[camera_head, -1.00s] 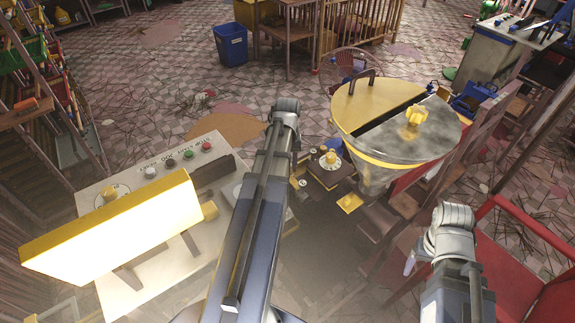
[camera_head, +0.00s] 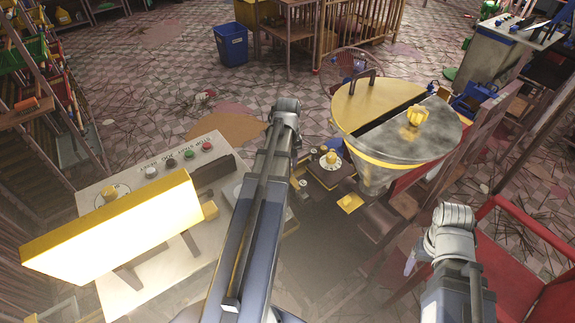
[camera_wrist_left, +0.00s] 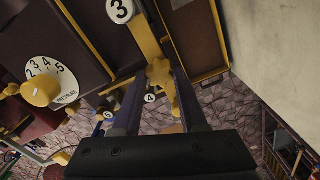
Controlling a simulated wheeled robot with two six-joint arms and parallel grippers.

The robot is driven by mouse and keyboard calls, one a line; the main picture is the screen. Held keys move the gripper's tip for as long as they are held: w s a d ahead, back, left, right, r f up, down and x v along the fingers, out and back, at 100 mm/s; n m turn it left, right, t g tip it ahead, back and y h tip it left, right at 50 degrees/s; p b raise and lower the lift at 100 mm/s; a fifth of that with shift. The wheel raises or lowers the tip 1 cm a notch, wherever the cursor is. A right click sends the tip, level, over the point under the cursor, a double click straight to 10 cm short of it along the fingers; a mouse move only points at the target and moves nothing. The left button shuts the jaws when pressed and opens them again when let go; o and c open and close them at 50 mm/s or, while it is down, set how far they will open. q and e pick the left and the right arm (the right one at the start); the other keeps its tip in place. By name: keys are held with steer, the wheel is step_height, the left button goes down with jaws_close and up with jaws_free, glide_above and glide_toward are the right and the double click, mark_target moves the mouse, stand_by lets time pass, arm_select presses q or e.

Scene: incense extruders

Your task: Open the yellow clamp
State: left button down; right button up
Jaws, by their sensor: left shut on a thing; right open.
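In the left wrist view, a yellow star-shaped knob (camera_wrist_left: 160,73) sits at the end of a yellow bar (camera_wrist_left: 138,28) marked with a round 3 label. It appears to be part of the yellow clamp. My left gripper (camera_wrist_left: 160,88) is shut on this knob, with one dark finger on each side. In the head view, my left arm hides the left gripper and the clamp. My right gripper (camera_head: 412,258) is open and empty at the lower right, pointing down beside a red-framed chair and away from the machine. Its fingertips are small and hard to make out.
A pressure dial with a yellow knob (camera_wrist_left: 40,88) is at the left of the wrist view. A round yellow and grey hopper (camera_head: 400,125) stands right of my left arm. A control panel (camera_head: 165,195) with a lit yellow-edged screen (camera_head: 115,235) is on the left.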

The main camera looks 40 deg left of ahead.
arm_select(q)
steer(key=shift+a, duration=0.1)
steer(key=shift+w+a+r, duration=0.1)
steer(key=shift+w+a, duration=0.15)
steer(key=shift+a, duration=0.25)
steer(key=shift+w+a, duration=0.25)
steer(key=shift+a, duration=0.25)
steer(key=shift+s+d, duration=0.1)
steer(key=shift+d, duration=0.05)
steer(key=shift+s+a, duration=0.1)
steer(key=shift+a, duration=0.2)
steer(key=shift+d, duration=0.2)
steer(key=c, duration=1.6)
jaws_free()
steer(key=shift+d, duration=0.15)
steer(key=c, duration=0.8)
jaws_free()
steer(key=shift+d, duration=0.1)
steer(key=shift+c, duration=0.2)
steer(key=o, duration=0.4)
